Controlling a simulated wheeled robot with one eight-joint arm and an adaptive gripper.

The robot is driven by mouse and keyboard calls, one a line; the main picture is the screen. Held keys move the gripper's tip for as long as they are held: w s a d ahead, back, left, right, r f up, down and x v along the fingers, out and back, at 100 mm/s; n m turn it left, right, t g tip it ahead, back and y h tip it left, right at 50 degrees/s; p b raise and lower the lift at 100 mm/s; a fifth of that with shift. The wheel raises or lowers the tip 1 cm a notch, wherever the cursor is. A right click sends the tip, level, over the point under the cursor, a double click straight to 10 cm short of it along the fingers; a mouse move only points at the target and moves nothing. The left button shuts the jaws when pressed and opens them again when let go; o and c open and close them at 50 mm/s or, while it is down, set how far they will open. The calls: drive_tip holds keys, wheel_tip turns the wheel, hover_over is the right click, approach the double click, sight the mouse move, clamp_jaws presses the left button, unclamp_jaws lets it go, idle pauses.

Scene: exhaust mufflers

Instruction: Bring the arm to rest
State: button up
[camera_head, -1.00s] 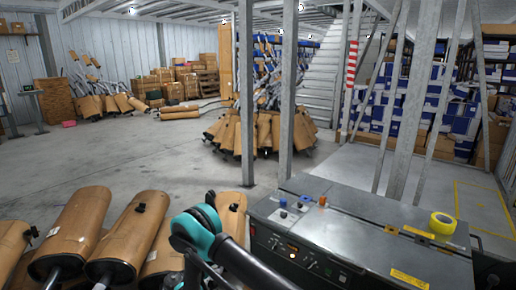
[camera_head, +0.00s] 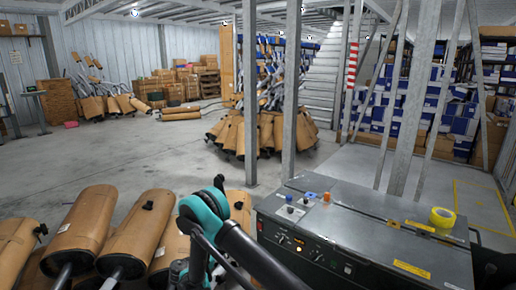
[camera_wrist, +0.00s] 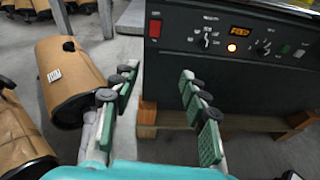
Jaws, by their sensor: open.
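My gripper shows in the wrist view (camera_wrist: 160,92) with its two green-padded fingers spread apart and nothing between them. It points at the front panel of a dark machine (camera_wrist: 225,35) with a red switch, knobs and a lit display. In the head view, my teal and black arm is at the bottom centre, between cardboard-wrapped mufflers (camera_head: 137,238) and the same machine (camera_head: 350,232). The gripper's fingers cannot be made out in the head view.
A wrapped muffler (camera_wrist: 70,75) stands left of the fingers in the wrist view. Steel posts (camera_head: 250,100) rise behind the machine. Open concrete floor (camera_head: 120,163) lies beyond the mufflers.

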drive_tip(key=d+r+m+g+y, duration=0.2)
drive_tip(key=d+r+m+g, duration=0.45)
drive_tip(key=d+r, duration=0.9)
drive_tip(key=s+d+r+m+y, duration=0.35)
drive_tip(key=s+d+m, duration=0.55)
drive_tip(key=d, duration=0.4)
drive_tip(key=s+d+m+y, duration=0.2)
drive_tip(key=s+m, duration=0.3)
drive_tip(key=s, duration=0.6)
drive_tip(key=s+d+r+m+g+y, duration=0.1)
drive_tip(key=s+d+m+y, duration=0.1)
drive_tip(key=s+m, duration=0.4)
drive_tip(key=s+d, duration=0.1)
drive_tip(key=s, duration=0.4)
drive_tip(key=shift+d, duration=0.15)
